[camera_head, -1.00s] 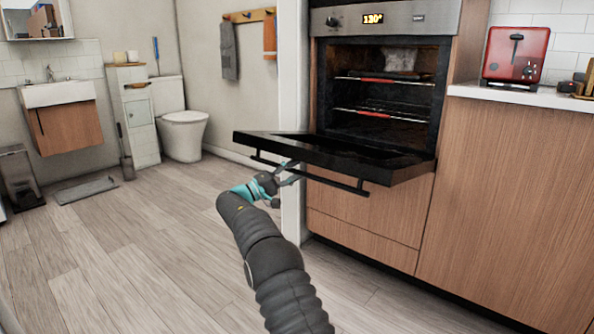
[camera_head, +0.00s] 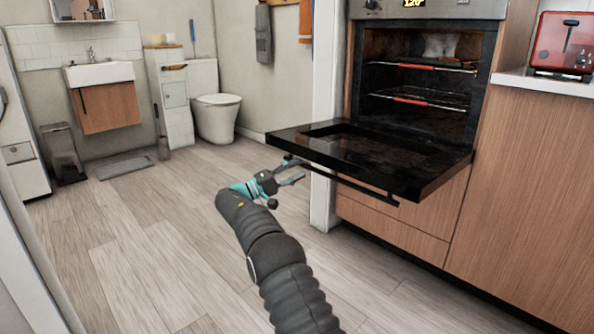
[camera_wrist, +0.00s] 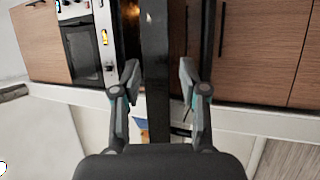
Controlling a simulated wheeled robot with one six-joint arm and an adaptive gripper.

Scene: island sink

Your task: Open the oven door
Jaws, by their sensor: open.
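The oven (camera_head: 395,85) stands at the right with its dark inside and racks showing. Its black door (camera_head: 420,168) is swung down and out, close to level. The door's bar handle (camera_head: 355,186) runs along the front edge. My gripper (camera_head: 297,169) is at the left end of the handle, its fingers apart. In the wrist view my gripper (camera_wrist: 158,70) has one finger on each side of a dark upright strip, which looks like part of the door or handle. I cannot tell whether the fingers touch it.
A wooden drawer front (camera_head: 395,228) lies below the oven door. A wooden cabinet (camera_head: 535,190) with a red toaster (camera_head: 563,45) on its counter stands to the right. A white wall edge (camera_head: 325,120) is left of the oven. The wood floor (camera_head: 140,230) at left is clear.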

